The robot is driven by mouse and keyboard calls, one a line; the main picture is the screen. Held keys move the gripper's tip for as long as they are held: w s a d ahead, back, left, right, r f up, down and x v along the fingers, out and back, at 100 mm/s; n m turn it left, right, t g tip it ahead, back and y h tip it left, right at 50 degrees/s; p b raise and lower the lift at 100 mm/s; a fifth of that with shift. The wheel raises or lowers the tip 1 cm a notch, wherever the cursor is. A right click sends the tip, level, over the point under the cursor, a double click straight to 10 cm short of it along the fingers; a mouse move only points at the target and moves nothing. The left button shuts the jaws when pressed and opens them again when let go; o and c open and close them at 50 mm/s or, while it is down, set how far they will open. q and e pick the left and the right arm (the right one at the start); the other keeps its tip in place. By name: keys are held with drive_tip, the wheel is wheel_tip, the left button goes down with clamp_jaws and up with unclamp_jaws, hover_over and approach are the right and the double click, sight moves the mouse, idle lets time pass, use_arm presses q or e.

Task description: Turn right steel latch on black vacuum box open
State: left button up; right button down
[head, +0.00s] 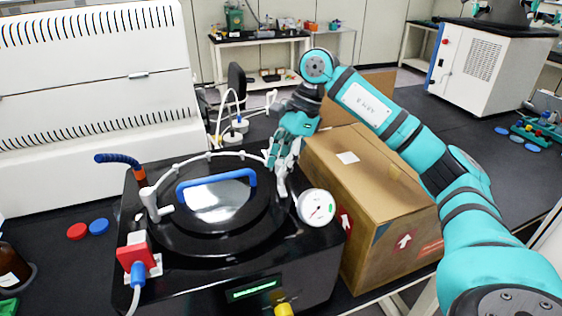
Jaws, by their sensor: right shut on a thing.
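The black vacuum box (180,270) stands at the lower left of the head view, with a round lid and a blue lid handle (215,180). My right gripper (281,178) is at the right edge of the lid. It is shut on the right steel latch (281,187), which is mostly hidden by the fingers. The left steel latch (156,206) shows at the left side of the lid. My left gripper is not in view.
A pressure gauge (316,208) sits just right of my right gripper. A cardboard box (375,190) stands close on the right. A red block (137,252) and blue-orange hose (122,161) are at the box's left. A white machine (95,90) stands behind.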

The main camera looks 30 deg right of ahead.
drive_tip(key=shift+r, duration=0.15)
drive_tip(key=c, duration=1.1)
unclamp_jaws()
drive_tip(key=v, duration=1.2)
drive_tip(key=shift+d, duration=0.1)
